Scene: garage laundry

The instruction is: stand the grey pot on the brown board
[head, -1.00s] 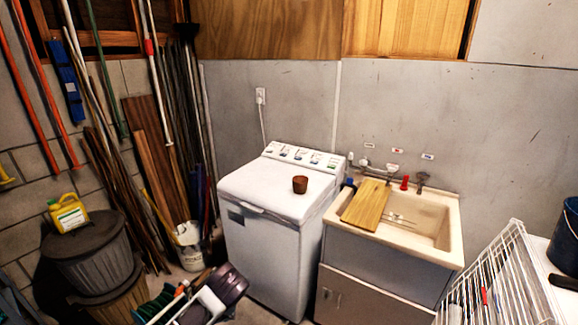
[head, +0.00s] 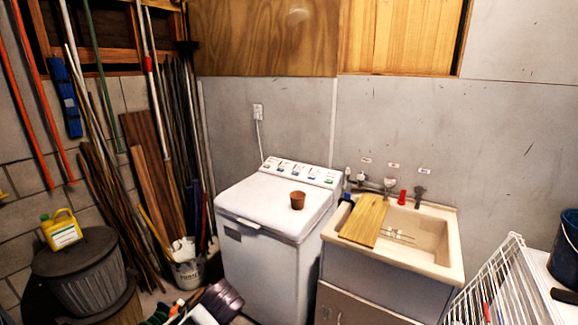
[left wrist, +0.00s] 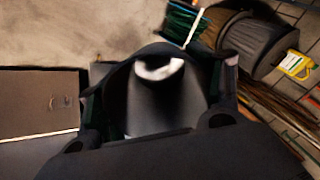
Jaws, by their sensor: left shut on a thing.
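The brown board (head: 363,221) is a flat wooden board lying across the left part of the sink in the head view; its top is bare. My left gripper (left wrist: 155,85) fills the middle of the left wrist view and is shut on a dark grey, rounded thing (left wrist: 152,105), which looks like the grey pot. A pale, bright patch shows near its top, and the gripper hides much of it. Neither gripper shows in the head view, so the held pot is away from the board. My right gripper is out of view.
A small brown pot (head: 298,201) stands on the white washing machine (head: 260,228), left of the sink (head: 447,262). Taps and a red bottle (head: 402,197) stand behind the basin. A white wire rack (head: 497,282) is at the right. A lidded bin (head: 82,284) is at the left.

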